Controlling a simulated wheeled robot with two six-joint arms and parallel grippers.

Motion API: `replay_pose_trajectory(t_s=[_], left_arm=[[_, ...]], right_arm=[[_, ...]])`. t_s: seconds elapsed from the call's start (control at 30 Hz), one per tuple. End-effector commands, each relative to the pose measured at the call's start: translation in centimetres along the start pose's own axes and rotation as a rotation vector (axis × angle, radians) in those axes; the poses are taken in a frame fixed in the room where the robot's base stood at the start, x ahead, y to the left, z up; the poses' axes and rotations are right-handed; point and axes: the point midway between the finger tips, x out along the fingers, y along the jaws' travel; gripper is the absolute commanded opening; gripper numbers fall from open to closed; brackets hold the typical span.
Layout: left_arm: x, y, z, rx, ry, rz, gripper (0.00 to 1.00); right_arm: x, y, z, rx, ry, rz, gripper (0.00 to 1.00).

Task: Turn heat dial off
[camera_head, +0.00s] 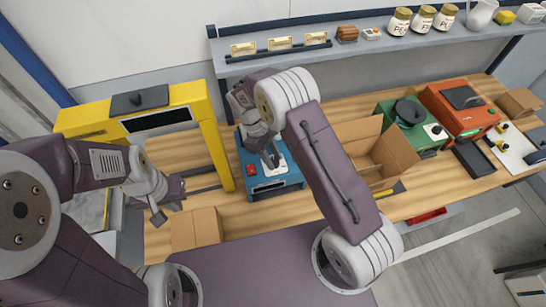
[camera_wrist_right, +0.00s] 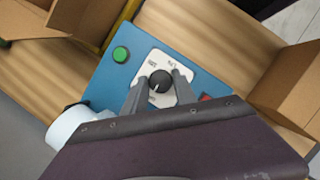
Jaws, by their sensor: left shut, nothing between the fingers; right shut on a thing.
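The heat dial is a round black knob (camera_wrist_right: 161,82) on a white plate (camera_wrist_right: 187,95) with printed marks, set in the top of a blue box (camera_wrist_right: 112,80). The blue box stands on the bench in the head view (camera_head: 288,181), and my right arm partly covers it. My right gripper (camera_wrist_right: 158,84) is shut on the dial, one finger on each side of it. In the head view the right gripper (camera_head: 272,160) reaches down to the box from above. My left gripper (camera_head: 166,217) is shut and empty, left of the box near a cardboard box.
A green button (camera_wrist_right: 121,54) and a red switch (camera_head: 251,169) are on the blue box. A yellow frame (camera_head: 218,150) stands left of it. An open carton (camera_head: 398,150) is at right, a closed carton (camera_head: 196,229) at front left. Green (camera_head: 425,138) and orange (camera_head: 440,106) machines stand further right.

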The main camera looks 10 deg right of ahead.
Motion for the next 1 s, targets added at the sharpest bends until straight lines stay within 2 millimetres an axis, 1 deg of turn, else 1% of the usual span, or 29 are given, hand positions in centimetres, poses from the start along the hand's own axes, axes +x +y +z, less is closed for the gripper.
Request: replay_pose_trajectory(t_s=[0.5, 0.53, 0.6, 0.9, 0.97, 1.0], left_arm=[[0.0, 0.0, 0.0, 0.000, 0.000, 0.000, 0.00], [0.0, 0.0, 0.0, 0.000, 0.000, 0.000, 0.00], [0.0, 0.0, 0.0, 0.000, 0.000, 0.000, 0.00], [0.1, 0.0, 0.0, 0.000, 0.000, 0.000, 0.00], [0.4, 0.0, 0.0, 0.000, 0.000, 0.000, 0.00], [0.7, 0.0, 0.1, 0.000, 0.000, 0.000, 0.00]], right_arm=[[0.1, -0.1, -0.1, -0.014, 0.001, 0.005, 0.00], [0.1, -0.1, -0.1, -0.014, 0.001, 0.005, 0.39], [0.1, -0.1, 0.0, -0.014, 0.000, 0.005, 0.54], [-0.1, 0.0, -0.1, -0.013, 0.001, 0.005, 0.54], [-0.5, 0.0, -0.2, -0.013, 0.003, 0.007, 0.54], [-1.1, 0.0, -0.3, -0.013, 0.006, 0.008, 0.54]])
